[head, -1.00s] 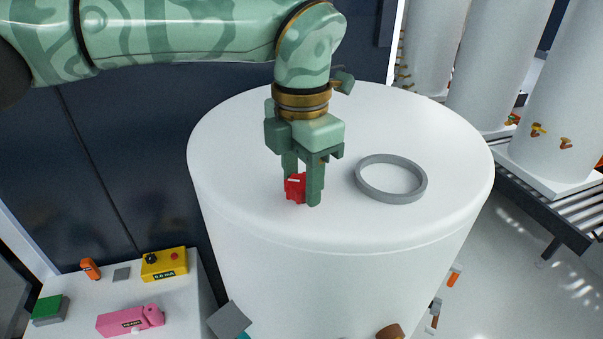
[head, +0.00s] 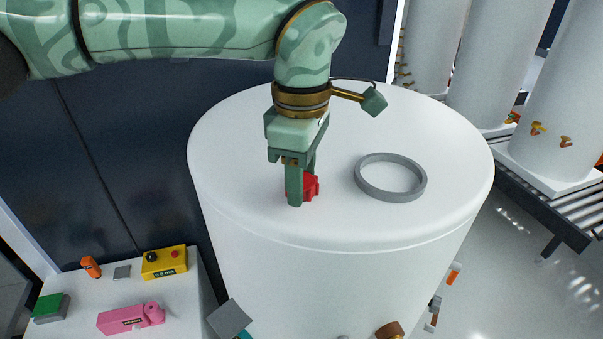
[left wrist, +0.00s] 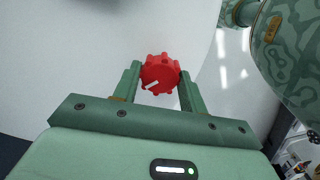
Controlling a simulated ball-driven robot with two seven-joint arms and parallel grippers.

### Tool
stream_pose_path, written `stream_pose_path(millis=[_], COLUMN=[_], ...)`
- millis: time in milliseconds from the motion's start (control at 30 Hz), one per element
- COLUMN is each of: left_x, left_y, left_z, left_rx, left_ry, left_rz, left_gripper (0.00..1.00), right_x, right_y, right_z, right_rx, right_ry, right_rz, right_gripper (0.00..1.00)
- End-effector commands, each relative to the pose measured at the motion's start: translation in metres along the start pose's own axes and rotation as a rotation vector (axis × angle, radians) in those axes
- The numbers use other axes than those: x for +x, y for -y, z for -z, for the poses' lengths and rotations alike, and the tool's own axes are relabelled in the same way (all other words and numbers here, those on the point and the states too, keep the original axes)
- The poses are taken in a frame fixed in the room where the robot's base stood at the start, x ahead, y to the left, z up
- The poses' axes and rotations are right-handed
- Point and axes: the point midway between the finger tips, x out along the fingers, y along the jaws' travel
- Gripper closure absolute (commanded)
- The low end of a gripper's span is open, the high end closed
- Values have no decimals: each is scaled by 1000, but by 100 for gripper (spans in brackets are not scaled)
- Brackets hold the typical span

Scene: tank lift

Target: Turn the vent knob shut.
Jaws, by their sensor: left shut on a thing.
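The red vent knob (head: 312,187) sits on the white tank top (head: 240,150), left of the grey ring. My left gripper (head: 300,190) points down over it and is shut on it, one finger in front hiding part of the knob. In the left wrist view the red knob (left wrist: 160,73) has a lobed rim and a white pointer mark toward its lower left. It sits between the two fingers of my left gripper (left wrist: 160,82). My right gripper is not in view.
A grey ring (head: 391,195) lies on the tank top. A white side table (head: 80,290) at lower left bears a yellow control box (head: 164,262), a pink tool (head: 130,318) and a green block (head: 50,308). More white tanks (head: 560,110) stand at right.

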Motion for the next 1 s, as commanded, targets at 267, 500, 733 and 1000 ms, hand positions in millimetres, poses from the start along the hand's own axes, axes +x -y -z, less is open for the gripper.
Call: stream_pose_path(millis=[267,500,733,1000], left_x=[-4,-4,-4,-3], left_y=[-2,-2,-2,-2], left_z=[0,0,0,0], left_rx=[132,180,188,188], left_ry=[2,2,2,1], left_rz=[-10,-10,-10,-9], left_gripper=[81,81,81,36], right_x=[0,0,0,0], right_y=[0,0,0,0], right_z=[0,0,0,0], right_rx=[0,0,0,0], right_ry=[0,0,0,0], right_rz=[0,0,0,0], right_gripper=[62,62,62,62])
